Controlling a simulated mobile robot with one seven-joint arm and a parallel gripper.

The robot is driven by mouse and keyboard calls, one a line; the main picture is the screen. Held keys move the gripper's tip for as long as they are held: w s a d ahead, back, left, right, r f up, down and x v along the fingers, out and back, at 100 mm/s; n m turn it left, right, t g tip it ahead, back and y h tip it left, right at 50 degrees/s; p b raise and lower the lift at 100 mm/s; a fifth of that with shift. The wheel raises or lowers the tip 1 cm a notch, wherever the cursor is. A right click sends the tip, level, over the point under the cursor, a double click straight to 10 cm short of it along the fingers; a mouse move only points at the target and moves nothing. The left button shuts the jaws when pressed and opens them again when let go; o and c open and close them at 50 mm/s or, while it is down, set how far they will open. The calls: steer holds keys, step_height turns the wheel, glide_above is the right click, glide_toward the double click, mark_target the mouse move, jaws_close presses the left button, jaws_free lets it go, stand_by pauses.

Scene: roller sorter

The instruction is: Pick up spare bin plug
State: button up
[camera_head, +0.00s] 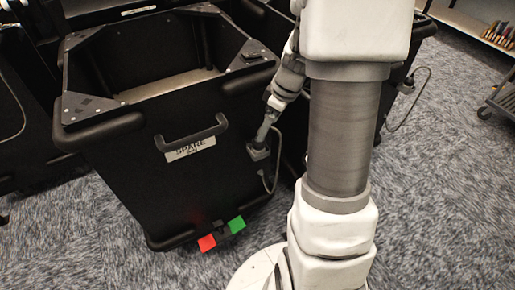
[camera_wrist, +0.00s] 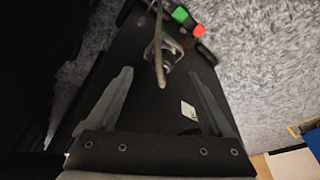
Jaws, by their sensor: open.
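The spare bin (camera_head: 120,175) is a large black open-topped bin at the left of the head view, with a "SPARE" label (camera_head: 190,149) under its handle. The spare bin plug (camera_head: 258,153) is a small dark block with a grey cable, on the bin's side near its right edge. In the wrist view the plug (camera_wrist: 171,50) and its cable lie beyond the fingertips, near the middle. My gripper (camera_head: 267,129) is close to the plug in the head view. In the wrist view my gripper (camera_wrist: 162,72) is open, with nothing seen held between its fingers. Contact with the plug cannot be told.
A red tab (camera_head: 207,243) and a green tab (camera_head: 237,224) sit at the bin's lower edge. Other black bins stand left and behind, one with a hanging cable (camera_head: 408,100). A cart (camera_head: 500,100) is at far right. Carpet (camera_head: 440,200) at right is clear.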

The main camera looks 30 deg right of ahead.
mark_target(258, 146)
steer(key=x, duration=0.2)
steer(key=b+x, duration=0.1)
steer(key=x, duration=0.2)
steer(key=b+x, duration=0.1)
steer(key=x, duration=0.1)
steer(key=shift+a+f, duration=0.2)
steer(key=shift+a, duration=0.25)
jaws_close()
